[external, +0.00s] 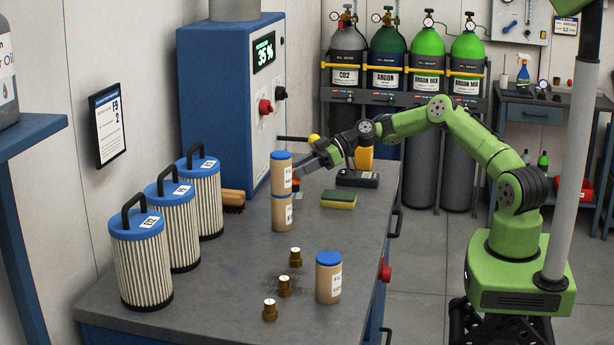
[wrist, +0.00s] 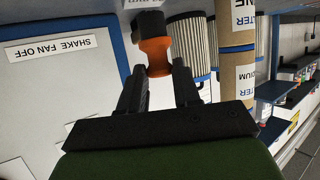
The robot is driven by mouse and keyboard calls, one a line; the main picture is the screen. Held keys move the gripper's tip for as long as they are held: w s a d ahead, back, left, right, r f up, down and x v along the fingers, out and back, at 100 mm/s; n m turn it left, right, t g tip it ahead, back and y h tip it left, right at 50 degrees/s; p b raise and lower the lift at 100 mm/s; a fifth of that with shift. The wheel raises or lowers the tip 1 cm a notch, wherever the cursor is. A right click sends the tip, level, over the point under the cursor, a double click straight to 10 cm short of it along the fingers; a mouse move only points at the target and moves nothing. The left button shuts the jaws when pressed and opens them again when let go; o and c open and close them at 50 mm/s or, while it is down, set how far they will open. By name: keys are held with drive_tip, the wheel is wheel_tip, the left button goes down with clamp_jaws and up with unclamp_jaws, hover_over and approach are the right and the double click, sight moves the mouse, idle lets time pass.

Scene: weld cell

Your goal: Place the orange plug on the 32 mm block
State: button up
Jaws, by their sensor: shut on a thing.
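The orange plug (wrist: 155,56) has a rounded orange body and a black end. It is held between the fingertips of my gripper (wrist: 160,75), seen in the wrist view. In the external view my gripper (external: 306,166) is above the bench, just right of the stacked tan canisters. Only a small orange patch of the plug (external: 296,183) shows there, partly hidden by the stack. I cannot make out a 32 mm mark. Three brass fittings with white tops (external: 284,286) stand on the front of the bench, their markings too small to read.
Two tan canisters (external: 281,212) are stacked beside my gripper. Another, blue-lidded (external: 328,283), stands at the front right. Three pleated filters (external: 142,265) line the left. A sponge (external: 339,200), black device (external: 357,178) and blue cabinet (external: 225,100) are further back. The bench middle (external: 240,262) is clear.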

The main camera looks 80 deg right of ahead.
drive_tip(key=shift+f, duration=0.6)
drive_tip(key=shift+f, duration=0.2)
drive_tip(key=o, duration=1)
drive_tip(key=shift+r, duration=0.1)
drive_tip(key=shift+o, duration=0.2)
